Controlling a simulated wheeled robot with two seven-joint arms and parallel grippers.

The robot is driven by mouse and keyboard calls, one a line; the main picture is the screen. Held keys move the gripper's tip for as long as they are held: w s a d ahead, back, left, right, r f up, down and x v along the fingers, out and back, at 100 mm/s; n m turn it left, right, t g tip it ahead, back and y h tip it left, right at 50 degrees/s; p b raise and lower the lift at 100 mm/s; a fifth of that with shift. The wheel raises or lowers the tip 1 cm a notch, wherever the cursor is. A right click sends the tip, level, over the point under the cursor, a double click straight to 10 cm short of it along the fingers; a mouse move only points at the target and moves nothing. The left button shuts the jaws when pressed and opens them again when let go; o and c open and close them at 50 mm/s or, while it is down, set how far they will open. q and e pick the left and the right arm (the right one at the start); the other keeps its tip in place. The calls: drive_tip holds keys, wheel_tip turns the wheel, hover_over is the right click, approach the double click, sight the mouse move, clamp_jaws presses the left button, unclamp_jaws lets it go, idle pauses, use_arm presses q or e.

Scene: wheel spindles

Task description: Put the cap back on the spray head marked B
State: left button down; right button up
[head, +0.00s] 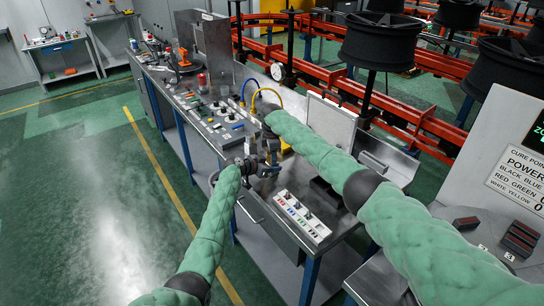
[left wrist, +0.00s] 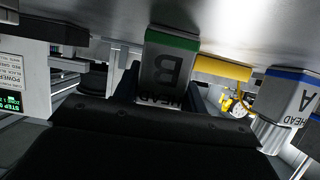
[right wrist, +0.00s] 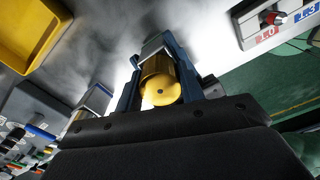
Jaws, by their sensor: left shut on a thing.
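Spray head B (left wrist: 172,65) is a grey block with a green band and a large letter B. It sits between the fingers of my left gripper (head: 262,172), which is shut on it at the table top. In the right wrist view, the fingers of my right gripper (right wrist: 165,88) flank a yellow, round-ended cap (right wrist: 160,90) with a small dark centre, in front of a grey block. I cannot tell whether those fingers press on the cap or how it meets the block. In the head view the grippers hide most of both things.
Spray head A (left wrist: 285,97), with a blue band, stands beside head B. A yellow tray (right wrist: 28,38) lies close by. A white switch panel (head: 301,215) is at the table's near end. Tools and small parts cover the table's far part.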

drive_tip(key=m, duration=0.6)
drive_tip(key=shift+m, duration=0.3)
drive_tip(key=o, duration=1.1)
drive_tip(key=shift+s+a, duration=0.1)
